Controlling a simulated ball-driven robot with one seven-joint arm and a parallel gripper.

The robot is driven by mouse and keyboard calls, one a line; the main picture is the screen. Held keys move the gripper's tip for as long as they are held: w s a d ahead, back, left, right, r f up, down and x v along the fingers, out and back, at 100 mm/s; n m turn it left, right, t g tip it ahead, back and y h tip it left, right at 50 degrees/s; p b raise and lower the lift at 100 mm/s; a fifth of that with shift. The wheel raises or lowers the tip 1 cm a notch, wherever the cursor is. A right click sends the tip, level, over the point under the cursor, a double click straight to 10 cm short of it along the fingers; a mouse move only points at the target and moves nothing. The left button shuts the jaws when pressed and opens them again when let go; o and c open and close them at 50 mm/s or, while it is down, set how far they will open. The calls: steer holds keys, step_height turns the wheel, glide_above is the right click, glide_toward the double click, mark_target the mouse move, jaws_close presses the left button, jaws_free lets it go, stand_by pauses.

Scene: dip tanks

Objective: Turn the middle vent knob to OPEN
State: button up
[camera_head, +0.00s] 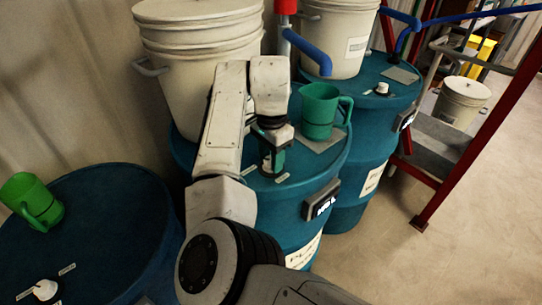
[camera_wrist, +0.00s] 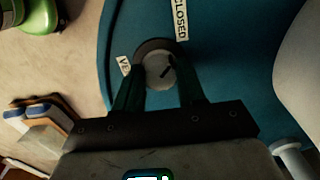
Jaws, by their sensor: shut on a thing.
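The middle vent knob (camera_wrist: 157,73) is a small round pale knob on a dark round base, on top of the middle teal drum (camera_head: 310,205). In the wrist view it sits between the two dark fingers of my gripper (camera_wrist: 160,78), which is shut on it. A short dark mark on the knob slants up and to the right. A CLOSED label (camera_wrist: 180,20) is above the knob and a partly hidden VENT label (camera_wrist: 124,66) is to its left. No OPEN label is readable. In the head view my gripper (camera_head: 272,163) points down at the drum top and hides most of the knob.
A green mug (camera_head: 319,112) stands close right of my gripper on the middle drum, with a white bucket (camera_head: 205,75) behind. The left drum (camera_head: 110,210) has its own knob (camera_head: 45,289) and mug (camera_head: 31,201). The far drum (camera_head: 375,130) has another knob (camera_head: 381,88). Floor is clear at right.

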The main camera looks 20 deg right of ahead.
steer(key=shift+m, duration=0.3)
steer(key=m+p, duration=0.1)
steer(key=m, duration=0.3)
steer(key=shift+r, duration=0.1)
steer(key=m, duration=0.4)
steer(key=shift+m, duration=0.3)
steer(key=m, duration=0.8)
steer(key=shift+m, duration=0.4)
steer(key=o, duration=1.1)
steer(key=shift+c, duration=0.2)
